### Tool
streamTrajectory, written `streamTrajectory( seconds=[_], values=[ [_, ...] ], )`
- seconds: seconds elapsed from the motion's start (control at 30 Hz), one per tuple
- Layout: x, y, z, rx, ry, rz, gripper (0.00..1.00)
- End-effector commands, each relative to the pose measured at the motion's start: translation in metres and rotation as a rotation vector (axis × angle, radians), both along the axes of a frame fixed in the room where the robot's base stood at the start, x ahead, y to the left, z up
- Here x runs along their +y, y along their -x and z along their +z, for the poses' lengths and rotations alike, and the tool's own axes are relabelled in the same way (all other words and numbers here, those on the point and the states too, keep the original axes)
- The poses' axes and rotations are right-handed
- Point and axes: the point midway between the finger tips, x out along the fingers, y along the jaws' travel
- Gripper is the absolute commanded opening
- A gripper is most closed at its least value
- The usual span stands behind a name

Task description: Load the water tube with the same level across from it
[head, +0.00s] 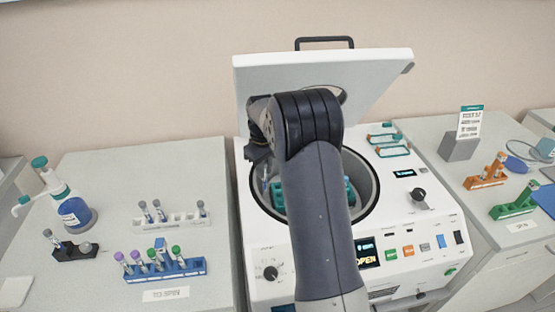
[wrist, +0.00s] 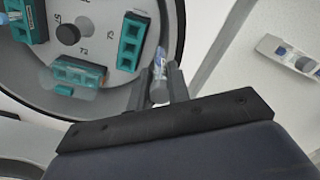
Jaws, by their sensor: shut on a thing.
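In the wrist view my gripper (wrist: 160,90) is shut on a slim clear tube (wrist: 159,65) with some blue toward its far end. Its liquid level cannot be read. The tube is beside a teal bucket (wrist: 130,45) of the centrifuge rotor, near the bowl's rim; whether they touch is unclear. In the head view the open centrifuge (head: 300,262) stands in the middle, and my arm hides the gripper fingers and much of the bowl.
The centrifuge lid (head: 385,75) is raised. On the left bench are a white rack (head: 180,221) with several tubes, a blue rack (head: 185,271) with purple and green caps, a black rack (head: 75,252) and a bottle (head: 75,214). Orange (head: 485,181) and green (head: 515,208) racks stand right.

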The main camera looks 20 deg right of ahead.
Motion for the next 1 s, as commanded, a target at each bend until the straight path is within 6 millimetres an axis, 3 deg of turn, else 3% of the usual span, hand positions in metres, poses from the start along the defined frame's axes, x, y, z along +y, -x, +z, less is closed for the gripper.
streamTrajectory(
  seconds=[0.2,0.43,0.77,1.0],
  values=[
    [-0.033,-0.022,-0.012,0.003,-0.001,0.297,0.05],
    [-0.057,-0.035,-0.022,0.0,0.0,0.528,0.05],
    [-0.065,-0.039,-0.031,0.0,0.0,0.606,0.05],
    [-0.064,-0.038,-0.049,0.001,0.0,0.605,0.05]
  ],
)
